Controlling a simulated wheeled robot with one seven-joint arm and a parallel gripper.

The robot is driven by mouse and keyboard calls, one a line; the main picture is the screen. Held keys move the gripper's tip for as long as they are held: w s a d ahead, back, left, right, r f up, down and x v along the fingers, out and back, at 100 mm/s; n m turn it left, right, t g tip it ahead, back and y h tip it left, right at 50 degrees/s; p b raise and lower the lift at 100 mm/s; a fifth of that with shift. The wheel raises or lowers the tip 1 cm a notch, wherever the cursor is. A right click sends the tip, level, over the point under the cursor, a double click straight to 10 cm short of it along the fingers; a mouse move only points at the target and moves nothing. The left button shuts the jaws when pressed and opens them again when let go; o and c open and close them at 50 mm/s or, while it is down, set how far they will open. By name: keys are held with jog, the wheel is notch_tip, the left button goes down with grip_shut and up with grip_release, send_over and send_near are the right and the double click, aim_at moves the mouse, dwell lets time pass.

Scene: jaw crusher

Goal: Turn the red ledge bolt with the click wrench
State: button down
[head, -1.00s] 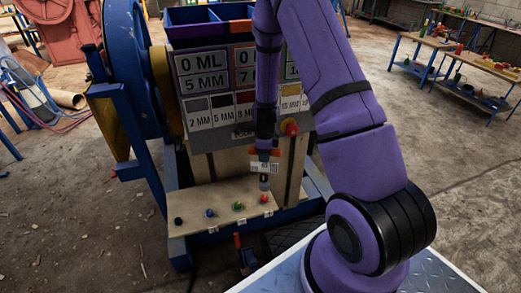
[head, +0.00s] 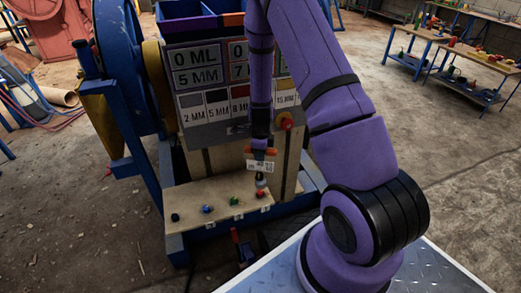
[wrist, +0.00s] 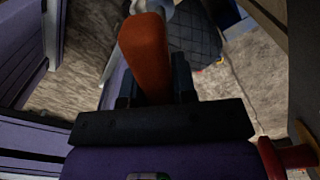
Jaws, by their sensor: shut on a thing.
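The red ledge bolt (head: 260,194) is the rightmost of the coloured bolts on the wooden ledge (head: 205,221). My gripper (head: 261,146) is above it, shut on the orange handle of the click wrench (head: 271,152). The wrench's grey lower end (head: 260,183) points down right over the red bolt and hides its top. I cannot tell whether it is seated on the bolt. In the wrist view the orange handle (wrist: 145,55) stands out from between the dark fingers; the bolt is not visible there.
A green bolt (head: 235,201), a blue bolt (head: 207,209) and a black bolt (head: 175,217) stand to the left on the ledge. The label board (head: 205,80) rises behind, with a red knob (head: 287,122) close to my arm. A blue frame surrounds the machine.

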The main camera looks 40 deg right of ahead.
aim_at(260, 166)
jog(key=shift+f, duration=3.3)
